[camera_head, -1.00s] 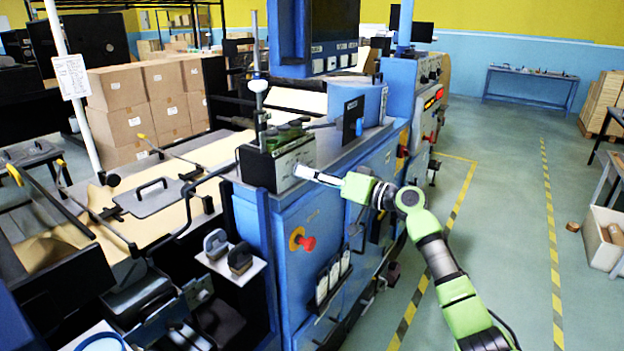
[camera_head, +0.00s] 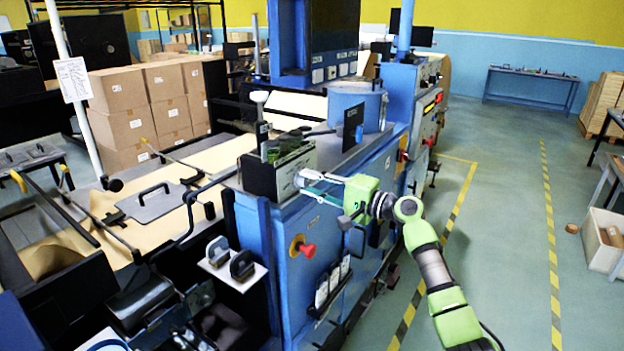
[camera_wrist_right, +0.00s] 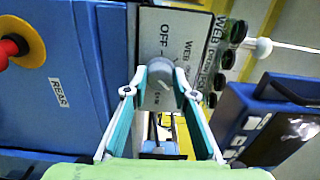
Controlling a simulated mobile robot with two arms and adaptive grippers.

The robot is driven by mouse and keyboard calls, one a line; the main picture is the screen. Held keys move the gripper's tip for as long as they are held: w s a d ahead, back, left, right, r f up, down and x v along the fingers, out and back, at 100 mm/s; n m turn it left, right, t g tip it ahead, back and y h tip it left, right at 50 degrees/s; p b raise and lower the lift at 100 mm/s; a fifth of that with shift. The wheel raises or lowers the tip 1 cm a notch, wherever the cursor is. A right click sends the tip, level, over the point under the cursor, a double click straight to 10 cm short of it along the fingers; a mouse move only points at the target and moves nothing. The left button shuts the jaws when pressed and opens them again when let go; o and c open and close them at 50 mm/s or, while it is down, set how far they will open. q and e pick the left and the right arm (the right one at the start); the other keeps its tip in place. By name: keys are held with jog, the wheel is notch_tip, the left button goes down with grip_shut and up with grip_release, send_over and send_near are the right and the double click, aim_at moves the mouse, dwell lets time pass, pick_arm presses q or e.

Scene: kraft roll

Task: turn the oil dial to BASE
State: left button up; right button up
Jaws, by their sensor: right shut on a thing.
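The dial (camera_wrist_right: 160,72) is a grey round knob on a pale control panel (camera_wrist_right: 205,20), with OFF and WEB lettering near it. No BASE mark is readable. My right gripper (camera_wrist_right: 160,88) is shut on the knob, one finger on each side, and hides part of the panel beneath. In the head view my right gripper (camera_head: 304,181) reaches in from the right to the front face of the dark control box (camera_head: 262,178) on the blue machine; the dial is too small to make out there. My left gripper is not in view.
A red stop knob (camera_head: 308,250) on a yellow plate is below on the blue machine (camera_head: 285,225). A black plate (camera_head: 353,124) stands above the gripper. Open floor (camera_head: 490,210) lies to the right.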

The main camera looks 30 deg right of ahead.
jog(key=m+p, duration=0.1)
jog(key=m, duration=0.1)
jog(key=m+p, duration=0.1)
jog(key=m, duration=0.1)
jog(key=m+p, duration=0.2)
jog(key=shift+d+r, duration=0.1)
jog(key=shift+r, duration=0.15)
jog(key=shift+f+m+p, duration=0.1)
jog(key=shift+m+p, duration=0.75)
jog(key=shift+m, duration=0.75)
jog(key=shift+f, duration=0.1)
jog(key=o, duration=1.1)
jog(key=v, duration=1.2)
